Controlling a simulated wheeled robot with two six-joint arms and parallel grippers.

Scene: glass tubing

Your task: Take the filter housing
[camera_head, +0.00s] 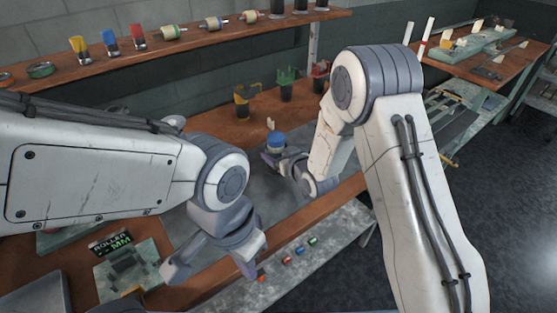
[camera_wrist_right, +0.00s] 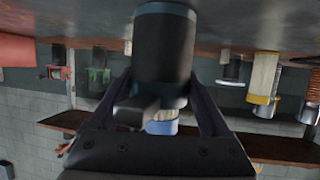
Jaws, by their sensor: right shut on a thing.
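A dark cylinder with a blue top (camera_head: 275,140), which I take to be the filter housing, stands at the bench in the middle of the head view. My right gripper (camera_head: 284,160) is around it, with its fingers shut on the sides. In the right wrist view, which is upside down, the housing's dark body (camera_wrist_right: 165,50) with a teal band sits between the fingers, its band end close to the grey surface. My left gripper (camera_head: 212,268) is open and empty over the bench's front edge.
Yellow (camera_head: 243,98), green (camera_head: 287,84) and red (camera_head: 320,75) holders stand on the bench behind. A shelf (camera_head: 190,48) above carries several coloured parts. Small coloured pieces lie on a lower ledge (camera_head: 300,262).

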